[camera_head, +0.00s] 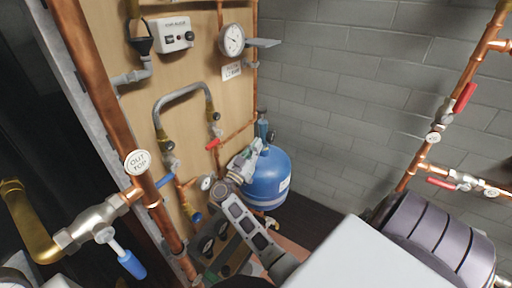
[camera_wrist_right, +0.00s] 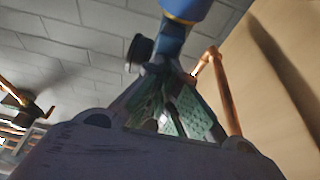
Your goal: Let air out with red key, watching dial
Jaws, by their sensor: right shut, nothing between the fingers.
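The dial (camera_head: 232,40), a round white gauge, is on the wooden board at the top; its reading is too small to tell. A small red handle (camera_head: 213,144) sits on a valve below the grey looped hose; I cannot tell whether it is the red key. My right gripper (camera_head: 257,146) is shut and empty, right of that handle and in front of the blue tank's top. In the right wrist view its green-padded fingers (camera_wrist_right: 168,112) point towards a blue fitting with a black knob (camera_wrist_right: 139,48); contact is unclear. My left gripper is not in view.
The blue tank (camera_head: 268,182) stands by the brick wall. Copper pipes with red-handled valves (camera_head: 463,97) run at the right.

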